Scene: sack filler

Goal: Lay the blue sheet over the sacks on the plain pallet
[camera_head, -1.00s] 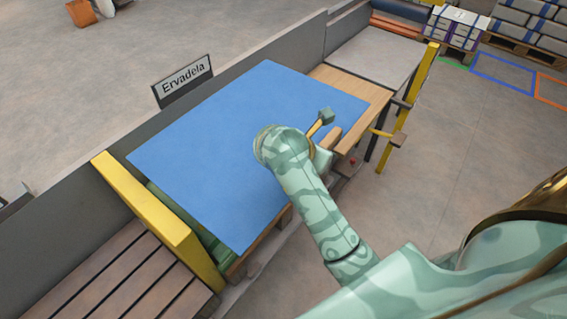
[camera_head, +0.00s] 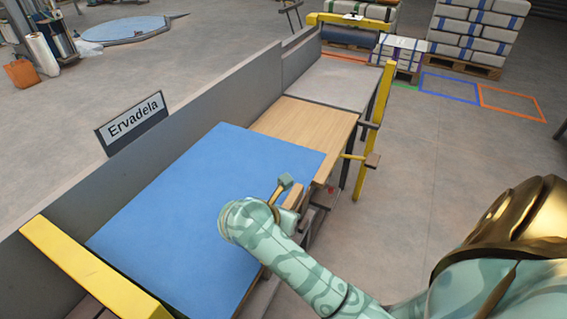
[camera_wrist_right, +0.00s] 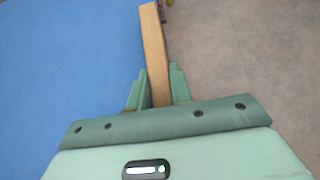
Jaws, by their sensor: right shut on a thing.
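The blue sheet (camera_head: 180,220) lies spread and flat beside the grey wall in the head view and covers what is below it. Only a thin dark strip shows under its near left edge; the sacks and pallet are hidden. It also fills the left of the right wrist view (camera_wrist_right: 60,80). My right gripper (camera_head: 288,203) is at the sheet's right edge. In the wrist view its fingers (camera_wrist_right: 160,75) are shut on a wooden bar (camera_wrist_right: 153,35) along that edge. I cannot tell whether the bar is joined to the sheet. My left gripper is not in view.
A wooden tabletop (camera_head: 310,125) and a grey slab (camera_head: 335,80) continue beyond the sheet. A yellow beam (camera_head: 85,270) stands at the left and a yellow post (camera_head: 375,130) at the right.

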